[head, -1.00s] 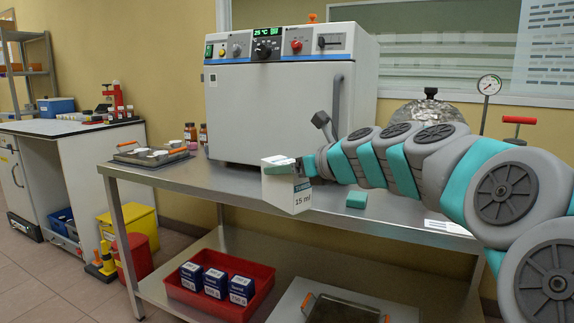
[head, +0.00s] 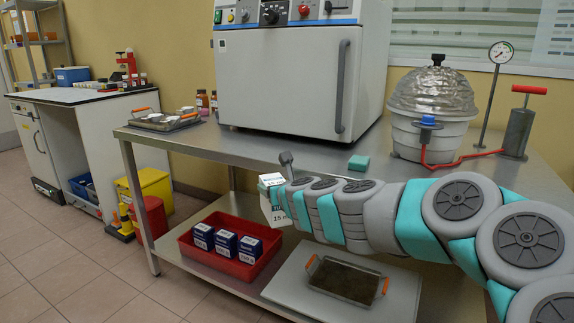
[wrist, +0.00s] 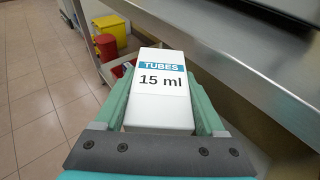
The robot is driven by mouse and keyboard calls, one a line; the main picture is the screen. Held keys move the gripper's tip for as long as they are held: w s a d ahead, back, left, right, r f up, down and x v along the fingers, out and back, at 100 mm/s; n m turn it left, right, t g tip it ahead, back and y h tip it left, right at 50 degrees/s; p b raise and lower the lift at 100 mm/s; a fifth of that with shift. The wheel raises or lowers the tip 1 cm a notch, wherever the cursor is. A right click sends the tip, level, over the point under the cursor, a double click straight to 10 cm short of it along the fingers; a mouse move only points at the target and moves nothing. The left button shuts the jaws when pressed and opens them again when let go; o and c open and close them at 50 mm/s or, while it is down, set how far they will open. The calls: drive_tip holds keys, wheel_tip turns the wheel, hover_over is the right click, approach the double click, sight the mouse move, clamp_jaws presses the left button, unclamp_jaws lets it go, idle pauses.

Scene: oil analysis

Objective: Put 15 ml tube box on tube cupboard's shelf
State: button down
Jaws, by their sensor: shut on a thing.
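The 15 ml tube box (wrist: 160,92) is white with a teal "TUBES" band and the words "15 ml". My gripper (wrist: 160,85) is shut on it, with one green finger along each side. In the head view the box (head: 280,214) is held in front of the steel table's front edge, below the top's height, and my arm hides part of it. My gripper (head: 272,190) is mostly hidden there behind the box and arm. I cannot make out a tube cupboard for certain; a grey shelf rack (head: 38,42) stands at the far back left.
The steel table (head: 225,160) holds a large oven (head: 285,85), a desiccator (head: 433,105), a gauge and a hand pump. Its lower shelf has a red bin (head: 190,250) with boxes and a tray (head: 340,278). Floor (head: 60,240) is open at the left.

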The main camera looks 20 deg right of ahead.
drive_tip(key=w+a+f+m+h, duration=0.2)
drive_tip(key=a+f, duration=0.3)
drive_tip(key=f, duration=0.4)
drive_tip(key=shift+w+a+f+g+h, duration=0.3)
drive_tip(key=shift+w+f+h, duration=0.1)
drive_tip(key=shift+h, duration=0.1)
